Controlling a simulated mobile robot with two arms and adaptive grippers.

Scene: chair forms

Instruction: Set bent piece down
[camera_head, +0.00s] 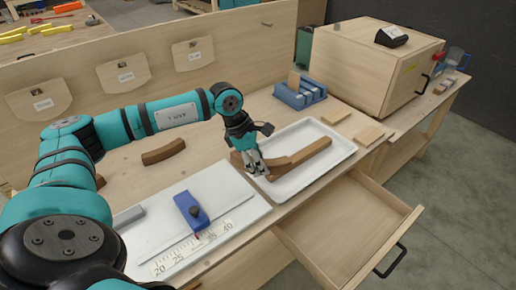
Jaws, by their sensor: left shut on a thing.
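My left gripper (257,168) reaches down at the near left end of the white tray (337,161). It is shut on a brown wooden bent piece (301,155), which extends right across the tray. The fingers hide part of the piece, and I cannot tell whether it touches the tray floor. Brown wood also shows to the left of the fingers; I cannot tell whether it belongs to the same piece. Another curved brown piece (163,152) lies on the bench to the left. My right gripper is not in view.
A white board with a ruler scale (195,252) and a blue stop block (190,211) lies in front. An open drawer (345,235) juts out below the tray. A blue rack (300,94), small wooden blocks (368,136) and a wooden cabinet (365,70) stand behind and right.

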